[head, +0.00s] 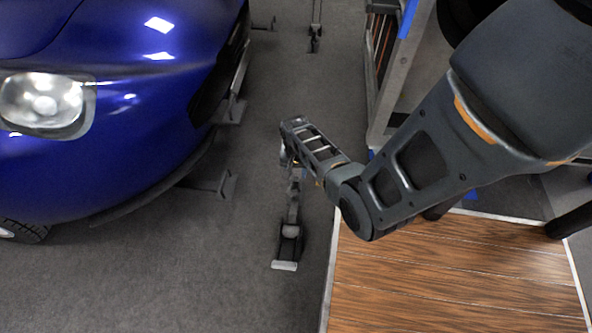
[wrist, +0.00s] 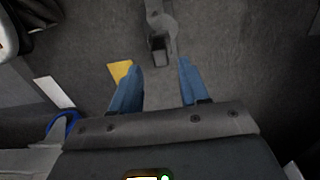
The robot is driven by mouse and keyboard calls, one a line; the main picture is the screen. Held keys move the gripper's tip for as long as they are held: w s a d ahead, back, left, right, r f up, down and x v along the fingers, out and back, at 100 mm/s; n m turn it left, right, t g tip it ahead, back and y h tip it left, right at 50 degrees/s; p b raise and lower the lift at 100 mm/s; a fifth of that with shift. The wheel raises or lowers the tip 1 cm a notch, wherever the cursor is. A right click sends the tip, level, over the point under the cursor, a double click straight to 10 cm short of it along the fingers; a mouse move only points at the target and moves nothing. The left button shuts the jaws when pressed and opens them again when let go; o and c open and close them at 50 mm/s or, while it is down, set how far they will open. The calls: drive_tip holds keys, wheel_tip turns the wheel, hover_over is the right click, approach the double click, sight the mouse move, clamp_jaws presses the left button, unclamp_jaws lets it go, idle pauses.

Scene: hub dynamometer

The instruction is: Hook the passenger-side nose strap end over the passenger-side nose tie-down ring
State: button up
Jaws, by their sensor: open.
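My gripper (wrist: 159,66) points down at the floor in the wrist view, its two blue fingers apart. A grey metal piece with a dark slot (wrist: 160,28) lies just beyond the fingertips, and a paler grey band runs from it between the fingers. I cannot tell whether it is the strap end or the ring, or whether a finger touches it. In the head view my gripper (head: 288,155) is over the grey floor, its fingers mostly hidden. Below it a grey strap-like part (head: 293,203) leads to a dark floor fitting (head: 290,240) with a pale front plate.
The blue car's nose (head: 120,130) fills the left, with a grey bracket (head: 222,185) low beside it. A wood-topped platform (head: 450,275) stands at the right. Another floor fitting (head: 315,40) is farther back. A yellow floor mark (wrist: 120,70) shows beside the left finger.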

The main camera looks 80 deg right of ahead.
sight(296, 178)
drive_tip(key=shift+f+b, duration=1.7)
drive_tip(key=shift+f, duration=1.2)
drive_tip(key=shift+c, duration=0.2)
clamp_jaws()
drive_tip(key=shift+r+p, duration=0.75)
drive_tip(key=shift+p, duration=0.05)
drive_tip(key=shift+r+p, duration=1.9)
drive_tip(key=shift+p, duration=0.05)
